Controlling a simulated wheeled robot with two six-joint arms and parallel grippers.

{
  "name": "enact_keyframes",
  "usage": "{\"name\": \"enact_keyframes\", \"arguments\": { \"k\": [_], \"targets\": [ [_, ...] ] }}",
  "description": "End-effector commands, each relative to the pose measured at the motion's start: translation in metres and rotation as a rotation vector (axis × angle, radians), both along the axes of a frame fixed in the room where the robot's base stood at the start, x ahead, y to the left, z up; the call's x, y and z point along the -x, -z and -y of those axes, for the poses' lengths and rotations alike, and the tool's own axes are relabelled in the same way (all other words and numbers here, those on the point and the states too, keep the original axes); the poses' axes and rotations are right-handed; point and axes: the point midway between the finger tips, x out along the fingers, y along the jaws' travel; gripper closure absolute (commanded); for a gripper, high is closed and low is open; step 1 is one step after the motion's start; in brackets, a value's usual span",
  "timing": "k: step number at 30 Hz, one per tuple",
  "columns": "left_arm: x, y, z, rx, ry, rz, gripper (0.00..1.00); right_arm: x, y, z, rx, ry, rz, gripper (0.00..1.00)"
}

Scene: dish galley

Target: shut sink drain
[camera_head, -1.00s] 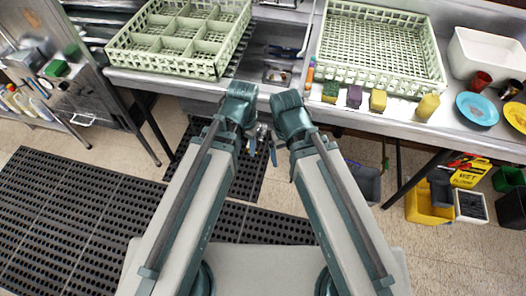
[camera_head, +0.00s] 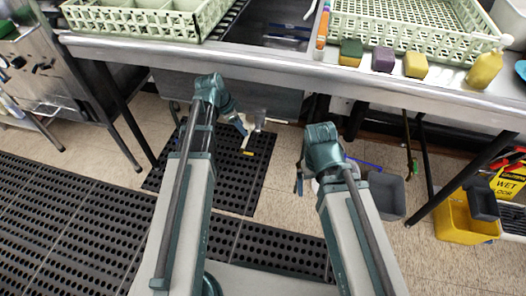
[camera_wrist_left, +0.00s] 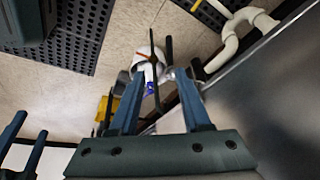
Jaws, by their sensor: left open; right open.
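The sink basin (camera_head: 285,38) is set in the steel counter, partly cut off at the top of the head view. Its drain opening is not visible. My left gripper (camera_head: 241,126) is open and empty below the counter's front, near a thin piece with a yellow end (camera_head: 247,152), perhaps a drain handle. In the left wrist view its open fingers (camera_wrist_left: 160,73) point along the underside, with white curved drain pipe (camera_wrist_left: 232,42) to the upper right. I cannot tell whether a finger touches anything. My right gripper (camera_head: 298,183) is open, low in front of the counter.
The counter's front edge (camera_head: 290,70) runs above both grippers. Green racks (camera_head: 150,22) and several sponges (camera_head: 383,60) sit on it. A grey bin (camera_head: 386,196) and a yellow mop bucket (camera_head: 458,222) stand at the right. Perforated black mats (camera_head: 70,215) cover the floor at left.

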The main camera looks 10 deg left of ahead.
Motion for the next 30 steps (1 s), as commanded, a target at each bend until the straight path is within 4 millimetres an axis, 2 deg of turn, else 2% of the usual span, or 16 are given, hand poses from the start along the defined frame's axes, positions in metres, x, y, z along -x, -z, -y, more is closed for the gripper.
{"name": "enact_keyframes", "arguments": {
  "k": [1, 3, 9, 14, 20, 30],
  "targets": [
    [-0.005, 0.016, -0.007, 0.002, 0.008, 0.014, 0.52, 0.0, 0.017, 0.0, 0.0, 0.0, 0.0, 0.01],
    [-0.008, 0.021, -0.013, 0.002, 0.022, 0.03, 0.52, 0.0, 0.023, 0.0, 0.0, 0.0, 0.0, 0.01],
    [-0.011, 0.023, -0.018, 0.003, 0.039, 0.048, 0.52, 0.0, 0.026, 0.0, 0.0, 0.0, 0.0, 0.01],
    [-0.011, 0.024, -0.018, 0.003, 0.039, 0.048, 0.52, 0.0, 0.027, 0.0, 0.001, 0.0, 0.0, 0.01],
    [-0.014, 0.035, -0.015, 0.002, 0.039, 0.047, 0.52, 0.0, 0.038, 0.0, 0.002, -0.001, 0.001, 0.01],
    [-0.025, 0.077, -0.003, 0.003, 0.04, 0.046, 0.52, -0.001, 0.08, 0.001, 0.007, -0.004, 0.003, 0.01]
  ]
}}
